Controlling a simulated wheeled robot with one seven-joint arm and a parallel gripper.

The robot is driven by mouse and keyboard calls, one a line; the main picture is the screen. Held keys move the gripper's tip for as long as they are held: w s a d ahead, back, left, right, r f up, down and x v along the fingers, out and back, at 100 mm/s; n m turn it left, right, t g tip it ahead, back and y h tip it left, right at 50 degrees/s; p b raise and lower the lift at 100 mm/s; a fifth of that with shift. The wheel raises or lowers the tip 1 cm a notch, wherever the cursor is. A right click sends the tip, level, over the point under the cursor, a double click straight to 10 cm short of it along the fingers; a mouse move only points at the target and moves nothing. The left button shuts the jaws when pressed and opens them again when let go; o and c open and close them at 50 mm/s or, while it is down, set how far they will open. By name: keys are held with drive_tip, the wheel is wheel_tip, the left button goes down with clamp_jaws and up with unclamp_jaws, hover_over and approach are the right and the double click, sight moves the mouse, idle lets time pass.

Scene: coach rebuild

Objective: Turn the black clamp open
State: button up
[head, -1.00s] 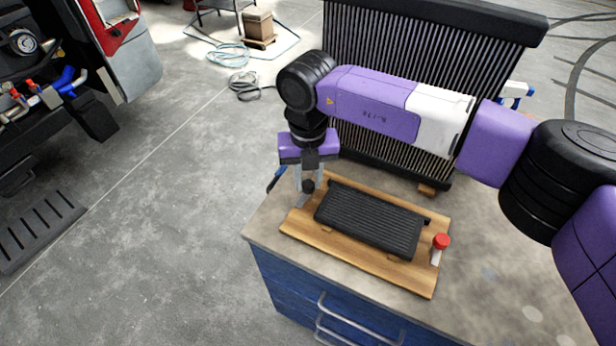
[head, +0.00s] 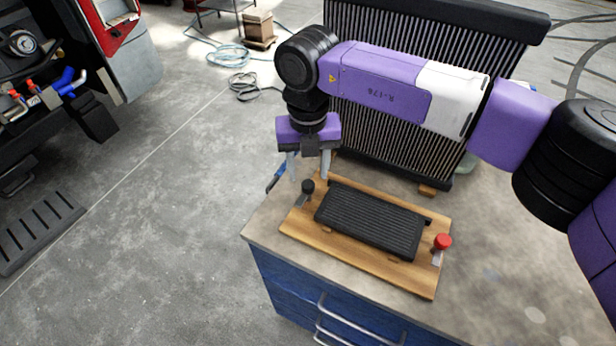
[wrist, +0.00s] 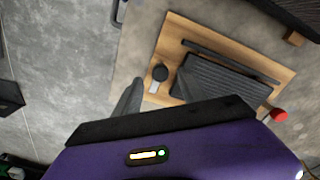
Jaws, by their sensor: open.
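The black clamp (head: 307,187) has a round black knob on a grey metal strip and sits at the left end of the wooden board, beside the black ribbed core. It also shows in the wrist view (wrist: 159,74), with its grey strip pointing toward the bottom of that picture. My gripper (head: 309,180) is open and empty, raised above the clamp and apart from it. A second clamp with a red knob (head: 442,241) stands at the right end of the board. It also shows in the wrist view (wrist: 278,115).
The ribbed core (head: 370,220) lies on the wooden board (head: 345,258), on a blue-drawered bench (head: 290,290). A tall finned radiator (head: 415,95) stands behind the board. Blue-handled tools (head: 276,178) lie at the bench's left edge. Open floor is to the left.

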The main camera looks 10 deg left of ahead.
sight(308, 183)
drive_tip(key=shift+r+b, duration=0.35)
drive_tip(key=shift+r, duration=1.9)
